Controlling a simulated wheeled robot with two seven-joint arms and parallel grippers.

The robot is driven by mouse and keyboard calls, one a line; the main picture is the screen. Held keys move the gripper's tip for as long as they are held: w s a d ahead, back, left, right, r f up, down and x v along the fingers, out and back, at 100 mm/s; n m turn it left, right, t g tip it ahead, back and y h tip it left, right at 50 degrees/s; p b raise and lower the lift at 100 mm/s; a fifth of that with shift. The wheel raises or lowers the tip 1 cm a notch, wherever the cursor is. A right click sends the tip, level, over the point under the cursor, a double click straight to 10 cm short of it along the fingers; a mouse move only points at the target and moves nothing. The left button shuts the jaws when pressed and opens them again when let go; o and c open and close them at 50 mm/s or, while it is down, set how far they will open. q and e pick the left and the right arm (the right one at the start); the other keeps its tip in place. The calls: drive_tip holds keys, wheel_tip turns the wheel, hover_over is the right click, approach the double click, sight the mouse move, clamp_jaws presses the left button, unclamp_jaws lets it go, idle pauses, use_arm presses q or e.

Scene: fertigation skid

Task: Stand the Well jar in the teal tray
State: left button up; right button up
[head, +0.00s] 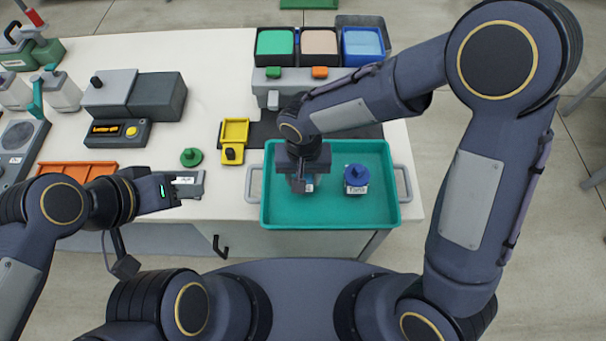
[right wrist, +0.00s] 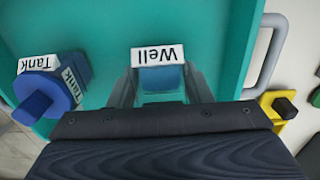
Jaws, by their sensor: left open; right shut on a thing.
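The teal tray (head: 335,218) sits at the front right of the white bench. My right gripper (head: 303,184) points down over the tray's left half. It is shut on the Well jar (right wrist: 160,78), whose "Well" label faces the right wrist camera. In the head view the jar (head: 309,184) is mostly hidden under the gripper. I cannot tell whether its base touches the tray floor. My left gripper (head: 200,184) is open and empty over the bench's front edge, left of the tray.
A blue-capped Tank jar (head: 356,179) stands in the tray, right of the Well jar. A yellow holder (head: 234,134) and a green knob (head: 191,157) lie left of the tray. Green, beige and blue bins (head: 319,43) stand behind. An orange tray (head: 76,174) is at left.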

drive_tip(key=shift+f, duration=0.25)
drive_tip(key=shift+f, duration=0.15)
drive_tip(key=o, duration=1)
drive_tip(key=shift+o, duration=0.2)
drive_tip(key=shift+r, duration=0.2)
wheel_tip(320, 180, up, 12)
drive_tip(key=s+d+r+m+t+y, duration=0.1)
drive_tip(key=s+d+r, duration=0.1)
drive_tip(key=d, duration=0.5)
drive_tip(key=s+d+r+t+y, duration=0.1)
drive_tip(key=d+r+y, duration=0.15)
drive_tip(key=d, duration=0.35)
drive_tip(key=s+d+t, duration=0.3)
drive_tip(key=s+d, duration=0.4)
drive_tip(key=s, duration=0.1)
drive_tip(key=shift+s+d+m+t, duration=0.3)
drive_tip(key=shift+s, duration=0.1)
